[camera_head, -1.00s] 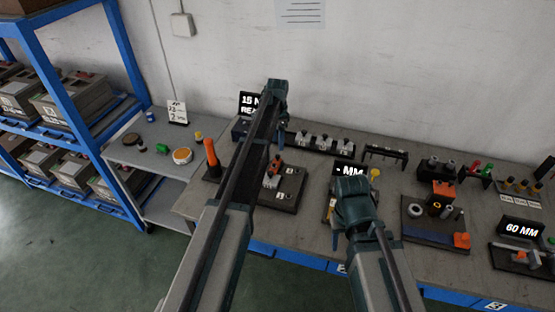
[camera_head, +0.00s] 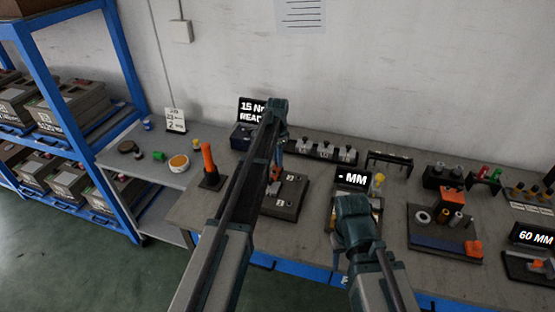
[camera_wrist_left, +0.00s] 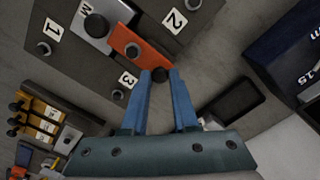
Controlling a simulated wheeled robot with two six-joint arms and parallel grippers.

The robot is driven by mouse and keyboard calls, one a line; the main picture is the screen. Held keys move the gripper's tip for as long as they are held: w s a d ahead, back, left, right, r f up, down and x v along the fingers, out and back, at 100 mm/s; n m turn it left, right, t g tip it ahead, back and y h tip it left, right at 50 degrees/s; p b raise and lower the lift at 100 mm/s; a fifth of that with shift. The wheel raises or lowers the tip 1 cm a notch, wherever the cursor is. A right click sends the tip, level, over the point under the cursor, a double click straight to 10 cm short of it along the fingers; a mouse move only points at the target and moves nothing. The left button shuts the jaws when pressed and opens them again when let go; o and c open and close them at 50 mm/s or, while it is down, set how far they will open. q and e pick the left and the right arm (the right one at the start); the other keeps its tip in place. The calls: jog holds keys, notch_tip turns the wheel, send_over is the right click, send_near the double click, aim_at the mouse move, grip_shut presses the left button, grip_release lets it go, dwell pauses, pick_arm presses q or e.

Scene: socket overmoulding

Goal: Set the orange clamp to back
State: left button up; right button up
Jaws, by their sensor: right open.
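The orange clamp (camera_head: 273,188) stands on a dark plate (camera_head: 289,203) on the bench, partly hidden behind my left arm in the head view. In the left wrist view, the clamp's orange bar (camera_wrist_left: 142,50) lies across a grey block, with a dark knob near its end. The plate there bears labels 1, 2 and 3.
An orange upright handle (camera_head: 208,158) stands left of the plate. A "MM" display (camera_head: 352,179) is to the right, and a rack of sockets (camera_head: 322,152) is behind. A fixture with orange parts (camera_head: 452,194) stands further right. A side table (camera_head: 140,175) is at the left.

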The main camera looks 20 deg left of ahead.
pick_arm(q)
grip_shut()
